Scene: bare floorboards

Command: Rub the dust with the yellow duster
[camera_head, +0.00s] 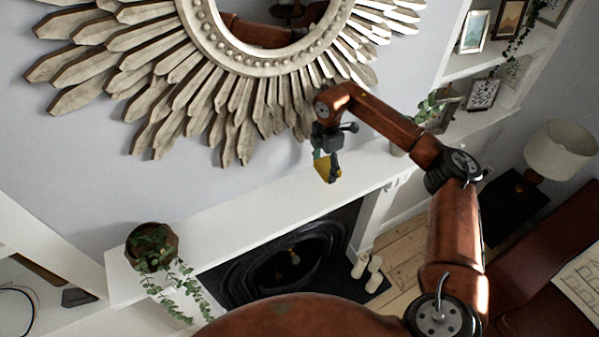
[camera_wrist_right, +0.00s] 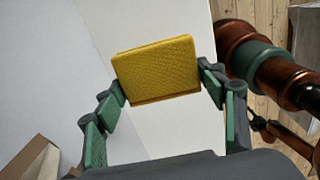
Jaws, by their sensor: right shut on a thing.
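The yellow duster (camera_wrist_right: 157,70) is a flat, textured block held between the two fingertips of my right gripper (camera_wrist_right: 160,88) in the right wrist view. In the head view the duster (camera_head: 321,166) shows below the right gripper (camera_head: 328,168), above the white mantel shelf (camera_head: 255,207). I cannot tell whether the duster touches the shelf. I cannot make out any dust in either view.
A potted trailing plant (camera_head: 151,247) stands on the mantel's left end. Another plant (camera_head: 428,108) is near its right end. A large sunburst mirror (camera_head: 225,75) hangs above. The dark fireplace (camera_head: 283,262) is below. The middle of the shelf looks clear.

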